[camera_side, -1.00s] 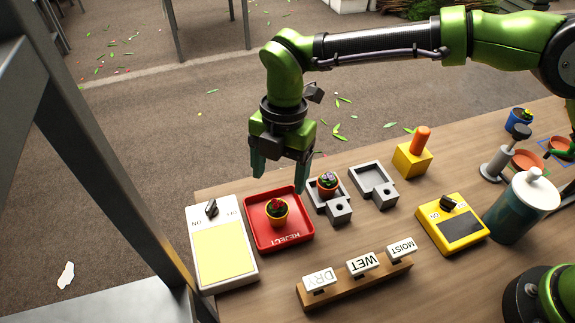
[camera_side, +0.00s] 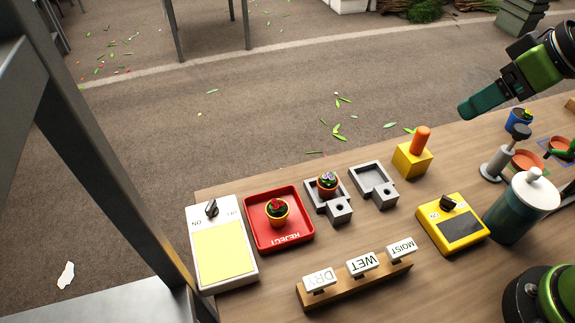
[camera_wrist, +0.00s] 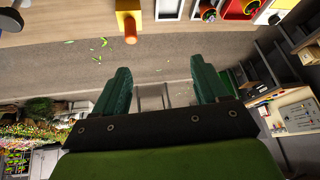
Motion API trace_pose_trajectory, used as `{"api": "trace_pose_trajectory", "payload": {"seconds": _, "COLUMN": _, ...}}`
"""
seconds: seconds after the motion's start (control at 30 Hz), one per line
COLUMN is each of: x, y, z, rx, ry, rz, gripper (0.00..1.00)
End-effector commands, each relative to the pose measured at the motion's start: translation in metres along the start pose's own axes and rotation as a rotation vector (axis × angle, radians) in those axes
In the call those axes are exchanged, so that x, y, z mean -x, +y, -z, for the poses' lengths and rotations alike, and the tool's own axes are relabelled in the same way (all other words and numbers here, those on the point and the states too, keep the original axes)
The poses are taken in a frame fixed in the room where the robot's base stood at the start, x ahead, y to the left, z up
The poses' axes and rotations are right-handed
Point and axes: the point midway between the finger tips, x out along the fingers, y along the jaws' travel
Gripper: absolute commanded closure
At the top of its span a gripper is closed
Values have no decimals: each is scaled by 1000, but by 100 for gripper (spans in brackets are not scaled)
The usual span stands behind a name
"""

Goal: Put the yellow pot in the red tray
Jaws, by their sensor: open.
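The yellow pot (camera_side: 277,214) holds a plant with red flowers and stands upright inside the red tray (camera_side: 256,241), which is marked REJECT. In the wrist view the red tray (camera_wrist: 233,12) shows at the top edge, partly cut off. My gripper (camera_side: 466,110) is up at the right in the side view, away from the tray and above the far edge of the table. In the wrist view my gripper (camera_wrist: 163,76) has its two fingers wide apart with nothing between them.
A yellow block with an orange knob (camera_side: 412,163), a switch box (camera_side: 223,252), a yellow control box (camera_side: 455,228), a sign rack (camera_side: 352,288) and a bottle (camera_side: 514,215) stand around.

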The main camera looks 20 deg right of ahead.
Motion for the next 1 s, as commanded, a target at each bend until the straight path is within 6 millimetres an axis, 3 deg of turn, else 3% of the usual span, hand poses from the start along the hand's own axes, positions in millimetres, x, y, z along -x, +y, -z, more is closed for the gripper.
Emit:
{"api": "trace_pose_trajectory", "payload": {"seconds": 0.1, "x": 10, "y": 20, "z": -33, "rx": -300, "ry": 91, "rz": -9, "gripper": 27}}
{"api": "trace_pose_trajectory", "payload": {"seconds": 0.3, "x": 12, "y": 31, "z": -58, "rx": -547, "ry": 160, "rz": 5, "gripper": 27}}
{"api": "trace_pose_trajectory", "payload": {"seconds": 1.0, "x": 12, "y": 32, "z": -59, "rx": -565, "ry": 162, "rz": 7, "gripper": 27}}
